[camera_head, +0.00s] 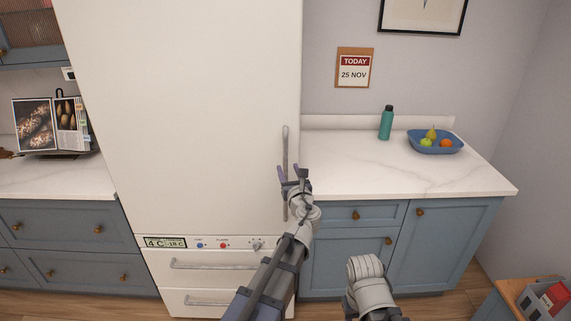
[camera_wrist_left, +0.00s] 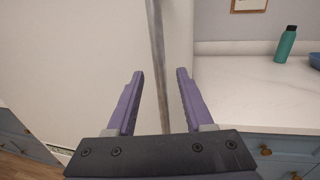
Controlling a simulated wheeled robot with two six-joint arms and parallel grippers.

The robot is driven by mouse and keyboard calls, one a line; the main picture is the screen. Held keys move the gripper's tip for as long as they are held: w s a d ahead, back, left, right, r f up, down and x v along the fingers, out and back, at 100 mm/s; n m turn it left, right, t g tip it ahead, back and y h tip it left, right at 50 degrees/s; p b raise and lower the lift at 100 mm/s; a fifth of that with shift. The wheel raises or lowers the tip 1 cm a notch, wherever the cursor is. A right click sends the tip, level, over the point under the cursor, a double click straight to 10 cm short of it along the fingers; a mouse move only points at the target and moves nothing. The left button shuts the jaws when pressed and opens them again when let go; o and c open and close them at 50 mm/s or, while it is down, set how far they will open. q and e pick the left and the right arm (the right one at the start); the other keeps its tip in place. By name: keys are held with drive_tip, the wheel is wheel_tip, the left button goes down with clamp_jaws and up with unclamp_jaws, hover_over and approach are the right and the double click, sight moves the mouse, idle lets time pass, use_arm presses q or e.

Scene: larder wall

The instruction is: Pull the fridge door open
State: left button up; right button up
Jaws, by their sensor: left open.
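The white fridge door (camera_head: 185,120) is shut and fills the middle of the head view. Its vertical metal handle (camera_head: 285,150) runs along the door's right side. In the left wrist view the handle (camera_wrist_left: 157,60) passes upright between the two purple fingers. My left gripper (camera_head: 294,173) is open at the handle's middle, with a finger on either side and clear gaps to it; I cannot tell how deep the handle sits between them. The left gripper's fingers also show in the left wrist view (camera_wrist_left: 160,85). My right gripper is not visible; only part of my right arm shows low in the head view.
Freezer drawers with handles (camera_head: 215,264) sit below the door, under a control strip (camera_head: 205,243). On the right counter (camera_head: 350,165) stand a green bottle (camera_head: 386,122) and a blue fruit bowl (camera_head: 435,148).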

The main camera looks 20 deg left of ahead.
sight(286, 165)
use_arm(q)
drive_tip(key=x, duration=0.4)
drive_tip(key=shift+w+a, duration=0.2)
drive_tip(key=shift+w, duration=0.15)
clamp_jaws()
idle(1.1)
